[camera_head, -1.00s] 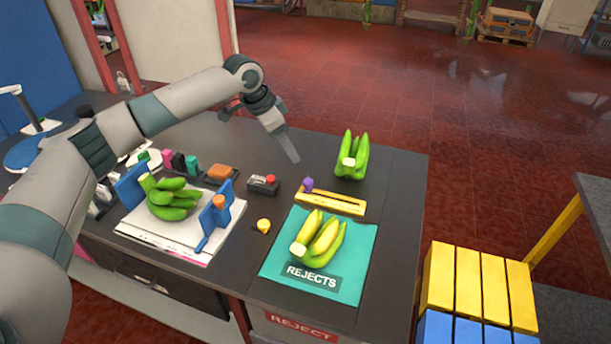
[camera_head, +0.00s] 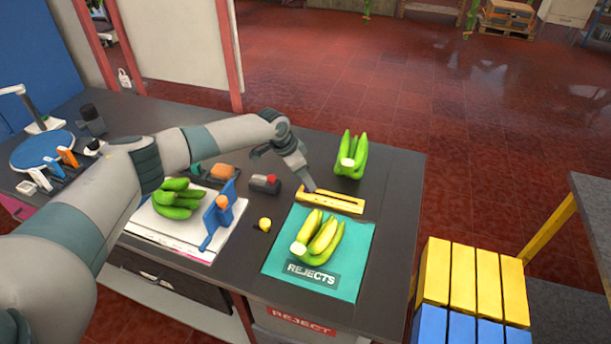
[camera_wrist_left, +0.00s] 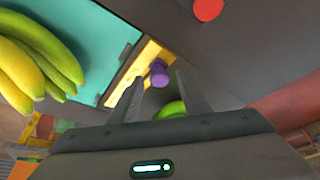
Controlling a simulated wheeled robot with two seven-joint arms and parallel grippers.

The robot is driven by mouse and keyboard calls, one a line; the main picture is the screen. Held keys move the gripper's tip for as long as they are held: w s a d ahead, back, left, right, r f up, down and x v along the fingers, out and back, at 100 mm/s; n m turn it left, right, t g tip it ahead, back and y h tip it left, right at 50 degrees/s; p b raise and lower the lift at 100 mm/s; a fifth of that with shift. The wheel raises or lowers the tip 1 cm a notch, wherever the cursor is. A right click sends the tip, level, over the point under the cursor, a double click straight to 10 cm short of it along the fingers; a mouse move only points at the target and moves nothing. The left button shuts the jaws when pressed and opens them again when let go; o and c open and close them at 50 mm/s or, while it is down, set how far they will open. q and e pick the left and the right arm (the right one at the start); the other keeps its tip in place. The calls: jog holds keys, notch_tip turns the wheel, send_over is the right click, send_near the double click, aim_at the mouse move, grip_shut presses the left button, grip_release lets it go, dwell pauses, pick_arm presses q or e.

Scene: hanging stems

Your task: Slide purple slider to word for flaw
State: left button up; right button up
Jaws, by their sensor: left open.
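The yellow slider bar (camera_head: 333,201) lies on the dark table just behind the teal mat. My left gripper (camera_head: 312,188) is at the bar's left end, and it hides the purple slider in the head view. In the left wrist view the purple slider (camera_wrist_left: 158,73) stands on the yellow bar (camera_wrist_left: 136,72), seen between the open fingers of my left gripper (camera_wrist_left: 162,85). I cannot tell whether a finger touches it. Words on the bar are too small to read. My right gripper is not in view.
A teal REJECTS mat (camera_head: 283,258) holds a yellow-green banana bunch (camera_head: 318,236). A green bunch (camera_head: 350,155) stands behind the bar. A box with a red button (camera_head: 265,184), a yellow knob (camera_head: 264,224) and a white tray (camera_head: 178,238) with green bananas are to the left.

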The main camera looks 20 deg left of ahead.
pick_arm(q)
grip_shut()
jog(key=d, duration=1)
jog(key=shift+s+d, duration=0.1)
jog(key=shift+s, duration=0.05)
grip_release()
jog(key=shift+r, duration=0.1)
